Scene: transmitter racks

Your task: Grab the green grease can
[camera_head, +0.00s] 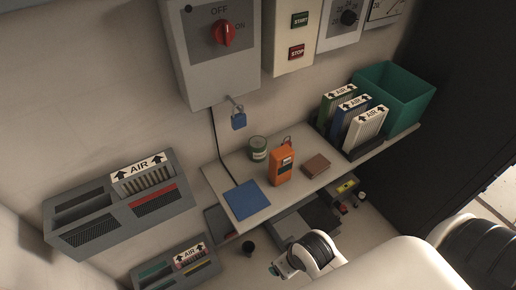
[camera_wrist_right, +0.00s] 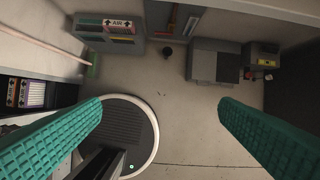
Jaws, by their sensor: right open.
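The green grease can (camera_head: 258,148) stands upright at the back of the grey shelf (camera_head: 310,186), against the wall, in the head view. It is small and dark green with a pale label, just left of an orange handheld meter (camera_head: 281,167). My right gripper (camera_wrist_right: 160,110) is open and empty, its two teal ribbed fingers wide apart in the right wrist view. In the head view my right arm comes in from the lower right, with its wrist below and in front of the shelf, well apart from the can. The can does not show in the wrist view. My left gripper is not in view.
A blue pad (camera_head: 247,199) and a brown block (camera_head: 317,165) lie on the shelf. Several filters and a teal bin (camera_head: 393,95) stand at its right end. A blue padlock (camera_head: 238,121) hangs above the can. Grey boxes (camera_wrist_right: 215,65) stand below.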

